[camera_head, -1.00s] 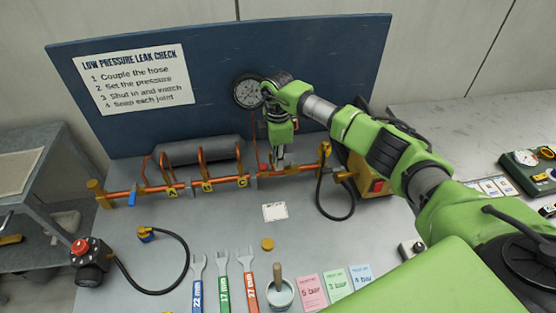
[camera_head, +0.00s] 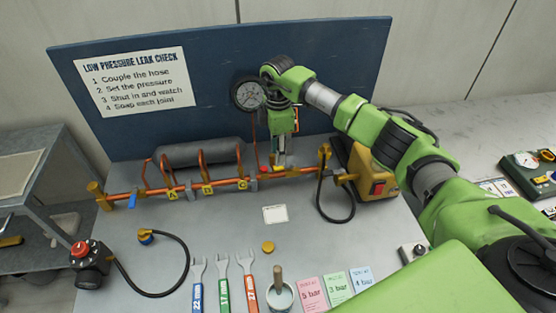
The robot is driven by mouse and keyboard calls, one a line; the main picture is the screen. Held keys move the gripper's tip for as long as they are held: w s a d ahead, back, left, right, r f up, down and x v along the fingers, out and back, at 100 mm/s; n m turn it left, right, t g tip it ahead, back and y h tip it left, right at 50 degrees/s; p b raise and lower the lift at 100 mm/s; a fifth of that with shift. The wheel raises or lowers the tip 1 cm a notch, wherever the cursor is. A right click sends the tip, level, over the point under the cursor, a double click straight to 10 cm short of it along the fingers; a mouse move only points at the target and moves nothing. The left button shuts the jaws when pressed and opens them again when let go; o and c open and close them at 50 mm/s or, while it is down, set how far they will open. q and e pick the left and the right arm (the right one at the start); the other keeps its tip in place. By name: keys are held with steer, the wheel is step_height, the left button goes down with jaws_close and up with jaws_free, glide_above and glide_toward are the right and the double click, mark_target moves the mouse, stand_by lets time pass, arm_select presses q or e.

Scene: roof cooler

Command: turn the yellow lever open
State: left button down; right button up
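My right gripper (camera_head: 281,163) points down over the right part of the copper pipe (camera_head: 225,184), in front of the blue board. Its fingers look close to the pipe fittings. Whether they are open or shut does not show clearly. A small yellow piece (camera_head: 278,169), perhaps the yellow lever, shows beside the fingertips, partly hidden by them. I cannot tell its angle or whether the fingers touch it. A small red part (camera_head: 264,169) is just left of it. A blue lever (camera_head: 132,200) hangs at the pipe's left end. My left gripper is not in view.
A pressure gauge (camera_head: 249,94) is on the blue board (camera_head: 215,65) behind my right gripper. A yellow box (camera_head: 368,175) with a black hose (camera_head: 337,219) stands right of the pipe. Wrenches, a pot (camera_head: 280,294) and pressure cards lie in front. The bench between is mostly clear.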

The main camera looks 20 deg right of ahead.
step_height(320, 180, up, 8)
steer(key=shift+f, duration=0.25)
stand_by(0.4)
